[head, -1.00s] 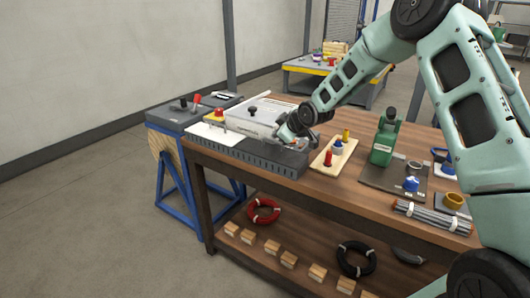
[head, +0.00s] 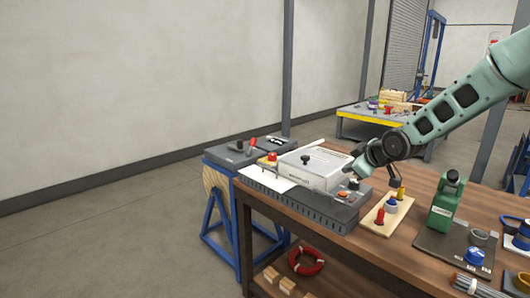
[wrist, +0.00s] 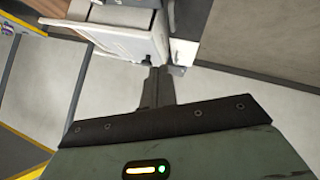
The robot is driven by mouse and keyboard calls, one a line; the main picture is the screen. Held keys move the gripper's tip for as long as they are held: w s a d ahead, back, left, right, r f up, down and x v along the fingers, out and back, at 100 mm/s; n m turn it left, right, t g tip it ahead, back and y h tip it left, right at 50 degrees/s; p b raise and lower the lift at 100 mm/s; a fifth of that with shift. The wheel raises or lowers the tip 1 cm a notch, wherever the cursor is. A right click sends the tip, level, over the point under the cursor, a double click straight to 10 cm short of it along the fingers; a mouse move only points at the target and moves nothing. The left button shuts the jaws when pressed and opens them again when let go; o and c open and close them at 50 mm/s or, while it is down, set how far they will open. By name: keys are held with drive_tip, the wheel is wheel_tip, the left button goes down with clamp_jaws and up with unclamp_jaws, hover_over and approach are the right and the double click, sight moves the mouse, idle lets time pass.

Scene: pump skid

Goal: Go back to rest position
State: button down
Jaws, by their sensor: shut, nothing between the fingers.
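My gripper (head: 350,171) is at the right edge of the white-lidded box on the grey bench unit (head: 300,203), with the arm reaching in from the right. In the wrist view my gripper (wrist: 157,73) has its two dark fingers together with nothing between them. An orange button (head: 343,194) and a dark knob (head: 353,184) show on the unit just below the gripper. Whether the fingers touch anything there I cannot tell.
The white-lidded box (head: 314,168) is close to my gripper. A board with red, blue and yellow knobs (head: 374,222) and a green device (head: 444,207) stand to the right. A blue-framed stand (head: 213,210) is at left. Floor beyond is clear.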

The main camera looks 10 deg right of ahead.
drive_tip(key=s+a+g, duration=0.5)
drive_tip(key=s+a, duration=1.3)
drive_tip(key=s+a+m+g+h+p, duration=0.1)
drive_tip(key=s+a+g, duration=0.2)
drive_tip(key=s, duration=2.2)
drive_tip(key=shift+s+m+g+h+p, duration=0.3)
drive_tip(key=shift+m+g+h, duration=0.1)
drive_tip(key=shift+g, duration=0.5)
